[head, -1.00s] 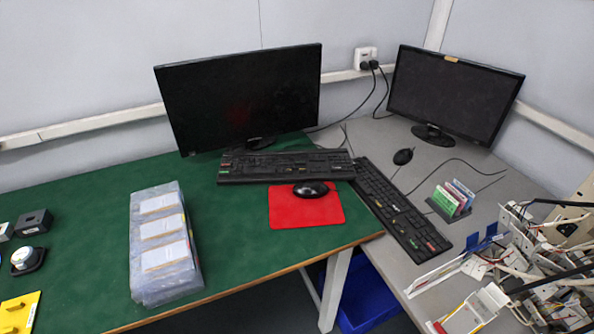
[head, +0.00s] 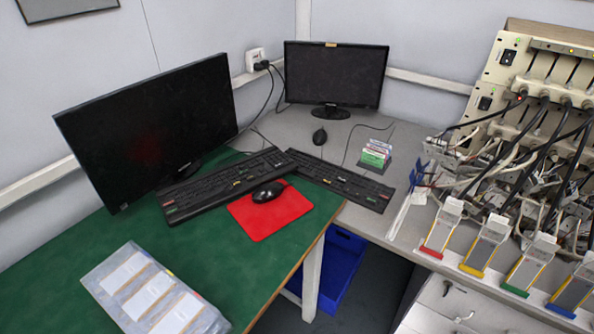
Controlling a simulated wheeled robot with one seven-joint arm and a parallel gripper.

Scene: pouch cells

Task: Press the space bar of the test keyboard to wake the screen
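Two black keyboards show in the head view. One keyboard (head: 222,187) lies on the green desk in front of the left monitor (head: 150,128). The other keyboard (head: 345,182) lies at a slant, mostly on the grey bench, its near end by the cell tester; its far end comes close to the first keyboard. I cannot read which is the test keyboard. Their space bars are too small to make out. The left monitor and the right monitor (head: 335,76) both have dark screens. My gripper is not in view.
A black mouse (head: 268,192) sits on a red mat (head: 263,220). Another mouse (head: 319,136) and a card holder (head: 376,157) stand on the grey bench. A tester rack (head: 510,65) with cables and clamps fills the right. A wrapped pack (head: 112,262) lies front left. A blue bin (head: 338,262) is below.

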